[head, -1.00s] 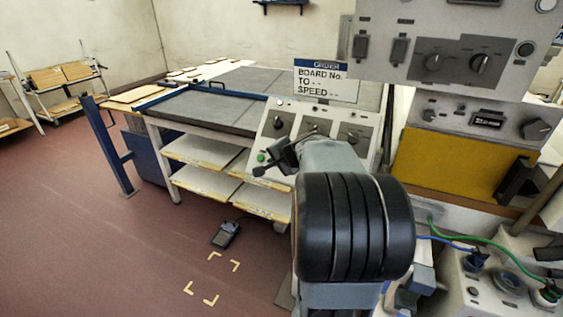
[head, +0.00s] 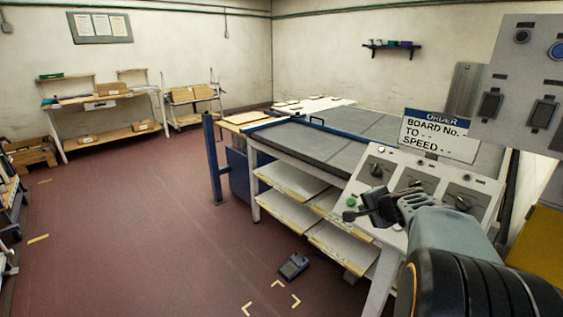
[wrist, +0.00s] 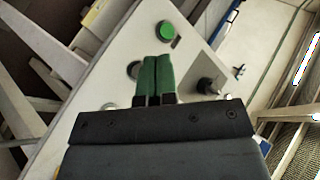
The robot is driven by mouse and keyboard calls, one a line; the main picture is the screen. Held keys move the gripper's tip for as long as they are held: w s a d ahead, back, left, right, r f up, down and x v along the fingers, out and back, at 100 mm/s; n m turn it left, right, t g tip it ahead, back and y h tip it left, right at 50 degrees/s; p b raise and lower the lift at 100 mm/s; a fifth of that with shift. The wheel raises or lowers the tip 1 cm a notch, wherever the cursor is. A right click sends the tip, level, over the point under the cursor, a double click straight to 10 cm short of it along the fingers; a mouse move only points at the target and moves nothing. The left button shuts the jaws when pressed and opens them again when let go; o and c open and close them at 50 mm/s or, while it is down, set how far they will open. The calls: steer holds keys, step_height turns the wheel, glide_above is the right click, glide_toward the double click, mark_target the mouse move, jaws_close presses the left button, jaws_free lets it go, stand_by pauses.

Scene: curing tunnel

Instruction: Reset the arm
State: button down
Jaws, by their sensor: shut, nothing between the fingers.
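My gripper (head: 352,215) is at the end of my arm in the lower right of the head view, in front of the sloped control panel (head: 403,179). In the wrist view its two green fingers (wrist: 157,78) are together with nothing between them. Beyond the fingertips the wrist view shows the panel face with a green button (wrist: 167,31) and a dark knob (wrist: 208,86). Part of the panel is hidden behind my gripper. I cannot tell whether the fingertips touch the panel.
A grey-topped bench (head: 330,143) with shelves below stands left of the panel. An order sign (head: 436,135) stands above the panel. A blue post (head: 213,158) stands at the bench's left end. A handheld device (head: 293,265) lies on the floor.

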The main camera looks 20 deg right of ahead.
steer(key=s+a+f+n+g+p, duration=0.1)
steer(key=s+a+n+g+p, duration=0.1)
steer(key=s+a+n, duration=0.5)
steer(key=s+a+f+n+g+p, duration=0.1)
steer(key=s+a+n+g, duration=0.4)
steer(key=a, duration=1)
steer(key=s+n+p, duration=0.1)
steer(key=s+n, duration=0.2)
steer(key=s, duration=0.1)
steer(key=shift+s+f, duration=0.25)
steer(key=shift+s, duration=0.1)
steer(key=w+a+f+n+t+b, duration=0.1)
steer(key=w+f+b, duration=0.1)
steer(key=f+b, duration=0.7)
steer(key=w+a+f+n+b, duration=0.1)
steer(key=w+a+f+b, duration=0.1)
steer(key=f+b, duration=0.75)
steer(key=s+d+f+m+g+b, duration=0.1)
steer(key=s+f+b, duration=0.1)
steer(key=f+b, duration=1)
steer(key=s+d+f+g+b, duration=0.1)
steer(key=d+f+b, duration=0.1)
steer(key=f+b, duration=1)
step_height(320, 180, down, 2)
steer(key=shift+s+f+m+b, duration=0.25)
steer(key=shift+s+m+b, duration=0.1)
steer(key=shift+m, duration=0.05)
